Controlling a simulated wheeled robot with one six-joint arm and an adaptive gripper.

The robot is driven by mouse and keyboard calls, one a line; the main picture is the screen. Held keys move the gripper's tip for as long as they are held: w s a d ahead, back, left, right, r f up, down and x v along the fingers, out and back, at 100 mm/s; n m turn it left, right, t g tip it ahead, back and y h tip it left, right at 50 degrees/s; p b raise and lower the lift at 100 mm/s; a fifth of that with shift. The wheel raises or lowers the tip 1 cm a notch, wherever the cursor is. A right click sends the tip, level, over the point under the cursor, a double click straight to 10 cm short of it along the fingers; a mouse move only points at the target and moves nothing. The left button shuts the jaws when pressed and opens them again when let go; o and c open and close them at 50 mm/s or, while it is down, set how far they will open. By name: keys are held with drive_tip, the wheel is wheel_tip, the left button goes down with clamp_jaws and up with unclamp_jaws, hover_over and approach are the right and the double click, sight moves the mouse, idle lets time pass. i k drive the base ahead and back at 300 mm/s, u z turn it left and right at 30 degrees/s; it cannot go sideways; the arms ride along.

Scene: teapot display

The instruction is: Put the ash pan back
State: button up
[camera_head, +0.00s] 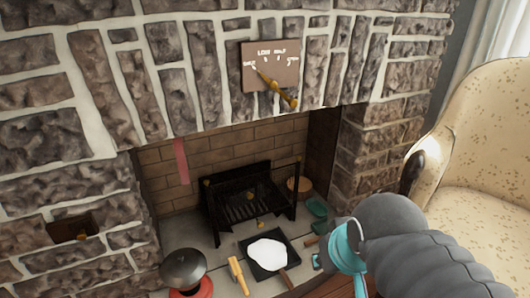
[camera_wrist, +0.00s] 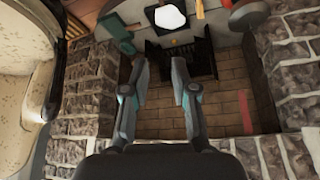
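The ash pan, a flat black tray (camera_head: 250,262) with a white heap of ash (camera_head: 268,253) on it, lies on the hearth in front of the black fire grate (camera_head: 235,205). A brown handle (camera_head: 288,280) points from its front edge toward me. In the wrist view, the scene appears turned over: the pan (camera_wrist: 188,40) and ash (camera_wrist: 170,17) are at the top, above the grate (camera_wrist: 202,62). My gripper (camera_wrist: 159,64) is open and empty, its two fingers well apart. In the head view it is right of the pan, partly hidden by my arm.
A yellow-handled brush (camera_head: 238,275) lies left of the pan. A red and grey lidded pot (camera_head: 184,272) stands further left. A green object (camera_head: 317,207) lies right of the grate. A dial plate (camera_head: 270,68) hangs on the stone above. An armchair (camera_head: 485,140) stands at right.

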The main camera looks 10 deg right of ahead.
sight(269, 254)
drive_tip(key=z, duration=1.5)
drive_tip(key=k, duration=0.8)
drive_tip(key=u, duration=1.45)
drive_tip(key=i, duration=0.5)
drive_tip(key=z, duration=0.05)
